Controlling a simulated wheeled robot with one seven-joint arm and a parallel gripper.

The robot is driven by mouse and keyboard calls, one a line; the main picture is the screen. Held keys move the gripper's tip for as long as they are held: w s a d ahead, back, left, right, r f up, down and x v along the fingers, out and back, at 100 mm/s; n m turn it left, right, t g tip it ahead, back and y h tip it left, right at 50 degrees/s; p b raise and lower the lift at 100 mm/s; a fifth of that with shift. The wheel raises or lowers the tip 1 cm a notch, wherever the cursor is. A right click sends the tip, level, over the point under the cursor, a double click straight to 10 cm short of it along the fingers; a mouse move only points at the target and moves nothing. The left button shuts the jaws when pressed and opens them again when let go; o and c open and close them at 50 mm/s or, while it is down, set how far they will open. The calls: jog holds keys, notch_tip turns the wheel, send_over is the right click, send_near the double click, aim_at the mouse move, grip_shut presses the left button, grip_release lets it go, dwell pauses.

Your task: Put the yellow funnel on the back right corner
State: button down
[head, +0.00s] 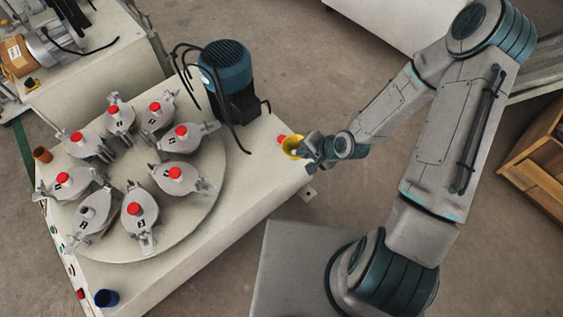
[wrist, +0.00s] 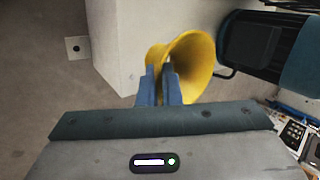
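The yellow funnel (head: 291,146) is at the right end of the white machine table (head: 262,190). I cannot tell whether the funnel touches the table top.
A dark blue motor (head: 228,78) with black cables stands behind and left of the funnel. A small red thing (head: 281,139) is beside the funnel. A turntable (head: 205,215) carries several grey clamps with mostly red caps. A dark blue cup (head: 106,298) and an orange cup (head: 42,155) stand farther left.

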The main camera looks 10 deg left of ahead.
jog(key=a+f, duration=0.1)
jog(key=a, duration=0.1)
jog(key=a+f+b, duration=0.1)
jog(key=a, duration=0.1)
jog(key=a+f+b, duration=0.1)
jog(key=a+f, duration=0.1)
jog(key=shift+w+a+f, duration=0.1)
jog(key=shift+w+a, duration=0.05)
jog(key=shift+a, duration=0.25)
jog(key=shift+f+b, duration=1)
jog(key=shift+f, duration=0.95)
jog(key=shift+f, duration=0.25)
jog(key=c, duration=1.6)
grip_release()
jog(key=shift+r, duration=0.1)
